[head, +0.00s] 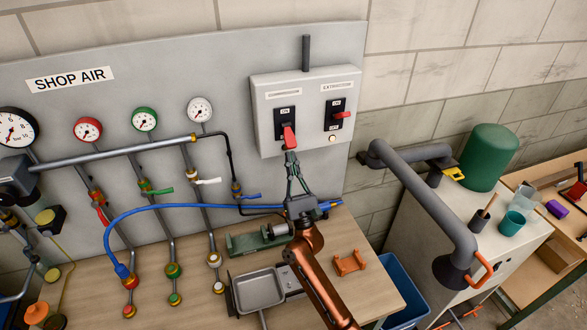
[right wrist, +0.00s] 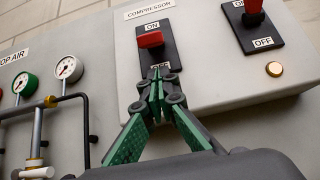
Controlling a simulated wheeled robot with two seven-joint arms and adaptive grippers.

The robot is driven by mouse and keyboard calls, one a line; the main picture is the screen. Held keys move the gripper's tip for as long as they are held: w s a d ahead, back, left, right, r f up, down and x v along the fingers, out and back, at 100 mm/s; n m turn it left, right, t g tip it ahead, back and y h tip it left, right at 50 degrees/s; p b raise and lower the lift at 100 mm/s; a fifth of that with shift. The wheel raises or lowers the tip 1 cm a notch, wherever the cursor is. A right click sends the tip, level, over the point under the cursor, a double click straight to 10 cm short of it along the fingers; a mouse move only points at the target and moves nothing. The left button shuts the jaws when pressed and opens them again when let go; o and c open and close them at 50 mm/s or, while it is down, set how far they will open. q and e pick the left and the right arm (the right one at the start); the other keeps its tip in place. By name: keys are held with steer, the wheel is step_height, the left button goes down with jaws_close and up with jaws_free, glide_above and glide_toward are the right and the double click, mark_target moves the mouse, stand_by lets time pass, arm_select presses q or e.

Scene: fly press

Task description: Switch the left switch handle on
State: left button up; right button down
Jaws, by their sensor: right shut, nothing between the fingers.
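The left switch handle (head: 289,136) is a red lever on a black plate on the grey switch box (head: 262,104). In the right wrist view the red handle (right wrist: 150,40) sits close under the ON label, below the word COMPRESSOR. My right gripper (head: 291,158) is shut and empty. Its green fingertips (right wrist: 159,75) are just below the handle, at the lower end of the plate, beside the partly hidden OFF label. I cannot tell whether they touch the plate. My left gripper is not in view.
To the right on the box is the EXTRACTOR switch with a red handle (head: 343,114) and a lit lamp (right wrist: 274,69) below it. Gauges, pipes and a blue hose (head: 170,206) are at the left. A workbench (head: 205,291) with a metal tray (head: 260,290) lies below.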

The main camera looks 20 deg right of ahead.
steer(key=shift+s+r+p, duration=0.3)
steer(key=shift+s+r, duration=0.35)
steer(key=shift+r, duration=0.25)
steer(key=shift+d, duration=0.15)
